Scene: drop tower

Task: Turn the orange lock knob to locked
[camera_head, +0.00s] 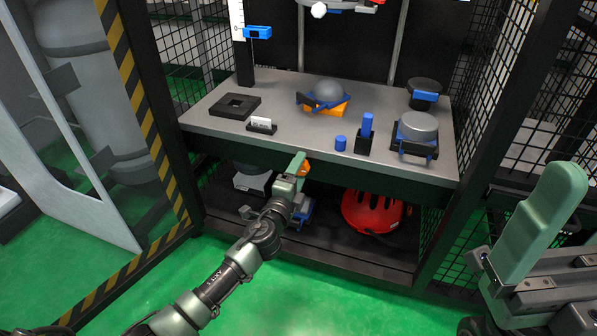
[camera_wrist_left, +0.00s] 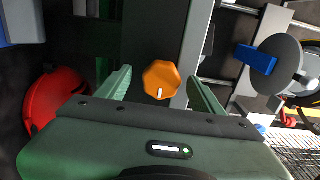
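The orange lock knob (camera_wrist_left: 160,78) is faceted and has a white mark near its lower edge in the left wrist view. In the head view the knob (camera_head: 304,170) shows at the front edge of the bench, partly hidden by my left gripper (camera_head: 297,171). My left gripper (camera_wrist_left: 161,92) is open, one green finger on each side of the knob. Gaps show between the knob and both fingers, so it is not held. My right gripper (camera_head: 525,235) is at the right edge of the head view, away from the knob and cut off by the frame.
The grey bench top (camera_head: 290,141) holds a grey dome on an orange and blue base (camera_head: 328,94), a blue cylinder (camera_head: 341,143) and other parts. A red helmet (camera_head: 371,210) lies on the shelf below. Mesh walls stand around; green floor is clear in front.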

